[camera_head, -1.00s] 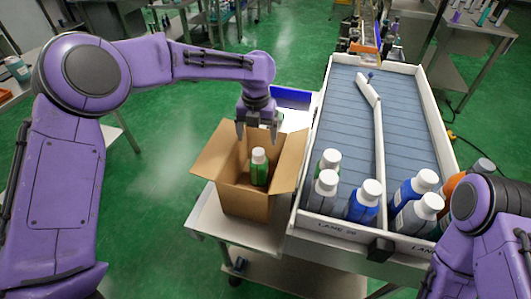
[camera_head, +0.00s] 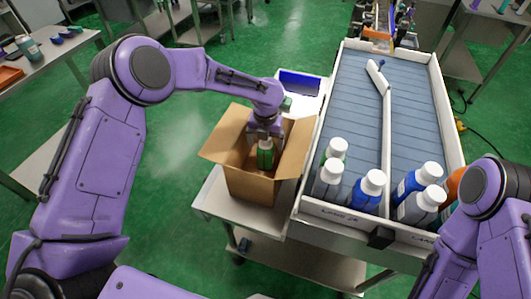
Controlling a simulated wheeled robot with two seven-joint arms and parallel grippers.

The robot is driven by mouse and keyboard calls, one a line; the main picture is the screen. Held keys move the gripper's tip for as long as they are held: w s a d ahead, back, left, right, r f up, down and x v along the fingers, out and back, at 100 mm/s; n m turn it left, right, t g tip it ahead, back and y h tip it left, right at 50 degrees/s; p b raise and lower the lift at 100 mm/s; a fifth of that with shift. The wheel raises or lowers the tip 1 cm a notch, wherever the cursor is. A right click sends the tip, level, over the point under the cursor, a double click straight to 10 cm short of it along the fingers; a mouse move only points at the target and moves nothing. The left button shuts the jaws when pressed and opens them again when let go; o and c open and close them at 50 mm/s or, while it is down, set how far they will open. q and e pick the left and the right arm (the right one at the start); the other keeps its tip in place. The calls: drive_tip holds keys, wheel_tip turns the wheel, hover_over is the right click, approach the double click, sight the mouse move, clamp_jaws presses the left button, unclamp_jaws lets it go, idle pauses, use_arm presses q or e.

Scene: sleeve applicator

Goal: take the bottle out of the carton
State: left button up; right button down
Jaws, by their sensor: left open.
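The open cardboard carton (camera_head: 249,187) stands on a metal cart with its flaps spread. A green bottle (camera_head: 265,158) stands upright inside it, its lower part hidden by the carton's front wall. My left gripper (camera_head: 265,141) points down inside the carton mouth, with its open fingers at the bottle's top. The white cap is mostly hidden by the gripper, and I cannot tell whether the fingers touch the bottle. My right arm shows at the lower right edge, but its gripper is out of view.
Right of the carton is a two-lane conveyor (camera_head: 350,108) with a raised rim and a white divider (camera_head: 385,140). Several capped bottles stand at its near end. A screen (camera_head: 300,83) stands behind the carton. A side table is at far left.

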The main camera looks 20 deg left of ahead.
use_arm(q)
clamp_jaws()
